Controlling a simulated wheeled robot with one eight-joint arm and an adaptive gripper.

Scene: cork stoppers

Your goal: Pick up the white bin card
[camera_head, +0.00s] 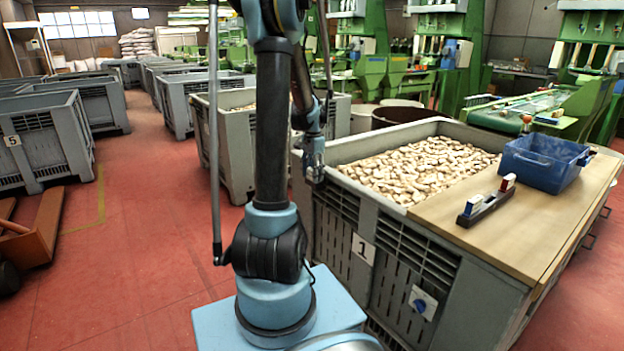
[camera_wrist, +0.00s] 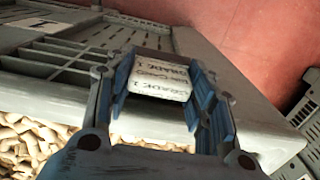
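The white bin card (camera_wrist: 160,80) shows in the wrist view with printed text including "GRADE 1". It looks folded, with two faces showing, and is at the grey bin's rim. My gripper (camera_wrist: 160,88) has its two blue-padded fingers spread wide, one on each side of the card. The card lies between the fingertips; I cannot tell whether the pads touch it. In the head view my gripper (camera_head: 314,172) is low over the left corner of the bin (camera_head: 340,205). The card cannot be made out there.
The bin holds many cork stoppers (camera_head: 425,168). A wooden board (camera_head: 520,225) across it carries a blue tray (camera_head: 543,165) and a dark holder (camera_head: 485,203) with small blocks. A number 1 plate (camera_head: 363,249) is on the bin's side.

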